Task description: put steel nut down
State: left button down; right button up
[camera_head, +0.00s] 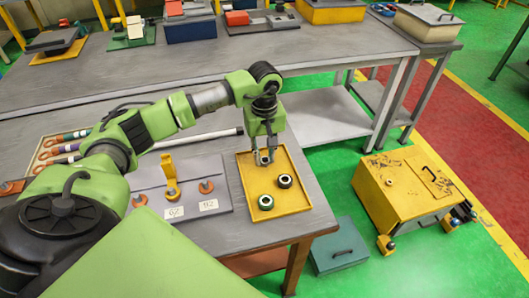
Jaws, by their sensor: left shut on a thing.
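My left gripper (264,158) points down over the far part of a yellow tray (246,190) on the near workbench. It is shut on a small grey piece, the steel nut, mostly hidden between its fingers. I cannot tell whether the nut touches the tray floor. Two dark ring-shaped nuts lie in the tray nearer to me: one with a pale centre (285,181) and one with a greenish centre (266,202). They are apart from each other and from the gripper. My right gripper is not in view.
Left of the tray is a grey board (205,177) with orange pieces, a yellow upright holder (170,175) and white labels. A rack of coloured-handled tools (62,148) lies farther left. The tray's near part has bare room. A yellow cabinet (405,190) stands on the floor at right.

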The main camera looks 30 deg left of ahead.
pick_arm(q)
jog(key=shift+f, duration=0.15)
jog(key=c, duration=1.8)
grip_release()
jog(key=shift+r, duration=0.3)
notch_tip(320, 180, up, 12)
jog(key=b, duration=0.2)
jog(key=shift+f+b, duration=0.1)
jog(key=shift+b, duration=0.25)
